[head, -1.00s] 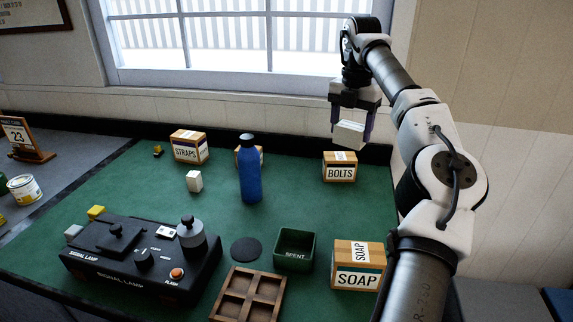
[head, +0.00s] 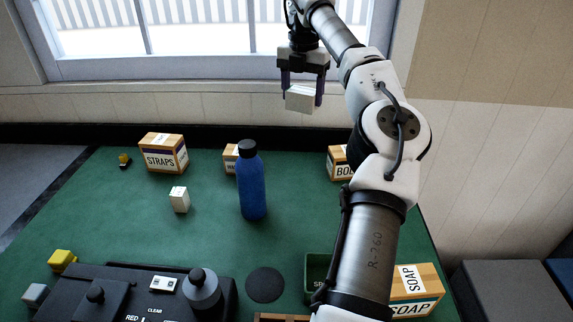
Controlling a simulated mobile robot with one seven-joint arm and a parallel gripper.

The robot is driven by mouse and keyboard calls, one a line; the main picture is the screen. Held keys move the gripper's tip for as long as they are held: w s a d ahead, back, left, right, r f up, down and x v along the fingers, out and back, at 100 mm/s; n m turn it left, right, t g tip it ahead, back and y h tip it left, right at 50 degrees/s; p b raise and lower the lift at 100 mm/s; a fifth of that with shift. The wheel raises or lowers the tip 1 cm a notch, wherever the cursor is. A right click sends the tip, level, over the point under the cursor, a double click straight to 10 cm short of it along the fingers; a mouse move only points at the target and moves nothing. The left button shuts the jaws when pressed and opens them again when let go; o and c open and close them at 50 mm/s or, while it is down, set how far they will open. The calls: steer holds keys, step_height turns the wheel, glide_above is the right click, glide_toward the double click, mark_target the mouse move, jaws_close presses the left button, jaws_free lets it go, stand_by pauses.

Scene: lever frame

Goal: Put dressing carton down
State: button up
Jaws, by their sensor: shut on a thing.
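The dressing carton appears to be the small white box (head: 299,99) held in my gripper (head: 302,92). My gripper is shut on it, with a dark finger on each side. The box hangs well above the far part of the green table (head: 120,220), in front of the wall below the window. It is slightly tilted in the picture, and any lettering on it is too small to read.
A STRAPS carton (head: 163,153), a small white block (head: 179,200) and a tall blue bottle (head: 251,182) stand on the table. A carton (head: 231,158) is partly behind the bottle. My arm partly covers the BOLTS carton (head: 337,163) and green SPENT bin (head: 316,272). A SOAP carton (head: 415,289) stands right.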

steer(key=shift+w+a, duration=0.15)
steer(key=shift+a, duration=0.05)
steer(key=shift+w+f, duration=0.1)
steer(key=shift+f, duration=0.15)
step_height(320, 180, down, 19)
steer(key=p, duration=0.3)
steer(key=shift+f+p, duration=0.2)
steer(key=shift+p, duration=0.2)
steer(key=o, duration=1)
steer(key=shift+f, duration=0.1)
step_height(320, 180, up, 12)
steer(key=b, duration=0.3)
